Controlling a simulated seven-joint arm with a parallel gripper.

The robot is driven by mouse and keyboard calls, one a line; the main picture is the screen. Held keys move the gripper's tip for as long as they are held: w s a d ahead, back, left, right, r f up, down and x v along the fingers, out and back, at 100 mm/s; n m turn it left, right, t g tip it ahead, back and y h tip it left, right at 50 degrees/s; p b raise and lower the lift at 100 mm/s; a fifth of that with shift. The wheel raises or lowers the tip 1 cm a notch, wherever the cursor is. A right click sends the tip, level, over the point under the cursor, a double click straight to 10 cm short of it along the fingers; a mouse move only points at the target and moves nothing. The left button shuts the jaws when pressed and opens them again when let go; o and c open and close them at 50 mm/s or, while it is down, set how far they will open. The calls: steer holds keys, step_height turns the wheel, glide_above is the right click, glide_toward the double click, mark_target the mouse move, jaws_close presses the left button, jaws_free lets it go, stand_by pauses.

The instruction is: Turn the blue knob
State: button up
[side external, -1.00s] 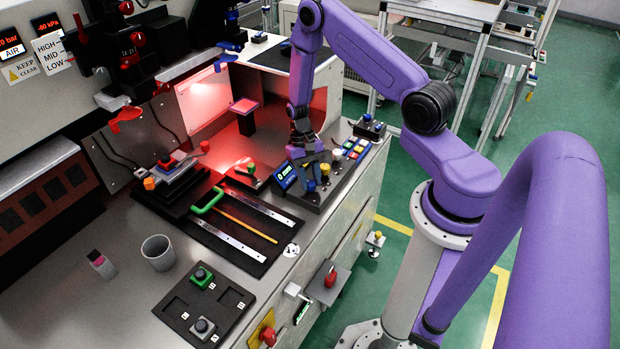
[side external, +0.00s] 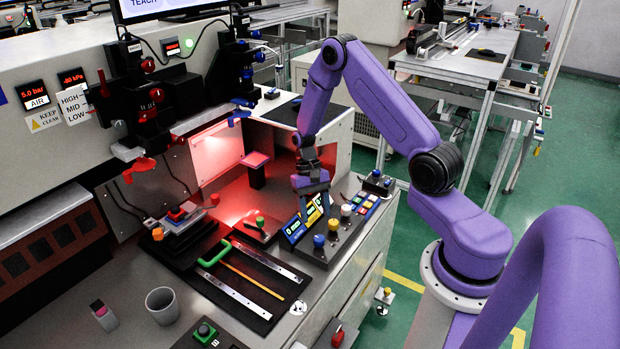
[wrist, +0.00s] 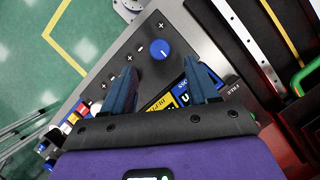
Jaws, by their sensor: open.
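The blue knob (side external: 319,241) stands on the dark sloped control panel at the bench's front edge. In the wrist view the blue knob (wrist: 160,49) is round with a white pointer line and sits just beyond the fingertips, roughly centred between them. My gripper (side external: 313,209) points down over the panel, behind the blue knob and near the displays. In the wrist view my gripper (wrist: 160,68) has its two blue fingers spread with nothing between them. The fingers appear apart from the knob; their exact height above the panel is hard to tell.
A yellow knob (side external: 333,226) and a white knob (side external: 346,210) stand beside the blue one. A tilted display (side external: 295,230) lies close to the fingers. A green handle (side external: 213,254) and metal rails are to the left. A grey cup (side external: 162,305) stands farther forward.

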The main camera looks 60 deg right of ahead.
steer(key=v, duration=1)
steer(key=shift+r, duration=0.1)
steer(key=s+a+r+n+t+h, duration=0.1)
steer(key=s+a+r+n, duration=0.35)
steer(key=a, duration=0.35)
steer(key=s+a+r+n+t+h, duration=0.1)
steer(key=s+a+r+n+h, duration=0.1)
steer(key=s+a+r+n, duration=0.45)
steer(key=s+a+r+n+t, duration=0.1)
steer(key=s+n, duration=0.3)
steer(key=s, duration=0.4)
steer(key=s+a+n+t, duration=0.1)
steer(key=s+a+n, duration=0.2)
steer(key=s, duration=0.5)
steer(key=shift+a+r+n+y, duration=0.4)
steer(key=shift+n, duration=0.3)
